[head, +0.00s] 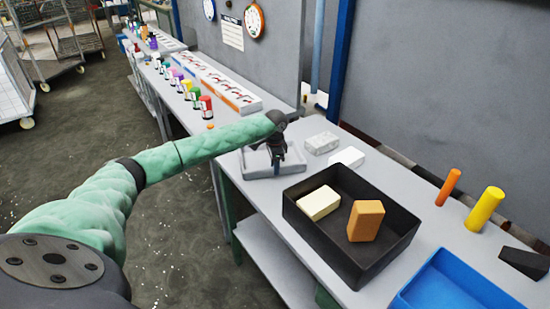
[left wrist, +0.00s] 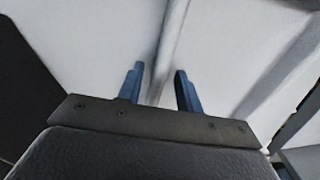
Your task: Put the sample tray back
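A shallow light grey tray (head: 249,172) stands on the bench at its near-left edge. I see nothing lying in it, though my arm hides part of it. My left gripper (head: 277,162) points down over this tray. In the left wrist view its two blue fingers (left wrist: 158,78) stand apart, with a pale ridge, seemingly the tray's wall (left wrist: 172,45), running between them. I see no clear contact. A larger black tray (head: 322,254) to the right holds a cream block (head: 318,203) and an orange block (head: 365,220). My right gripper is out of view.
Two pale blocks (head: 321,143) lie behind the grey tray. A blue tray (head: 452,287), an orange cylinder (head: 448,187), a yellow cylinder (head: 484,208) and a dark wedge (head: 525,262) are at right. Several coloured jars (head: 206,107) line the bench farther back.

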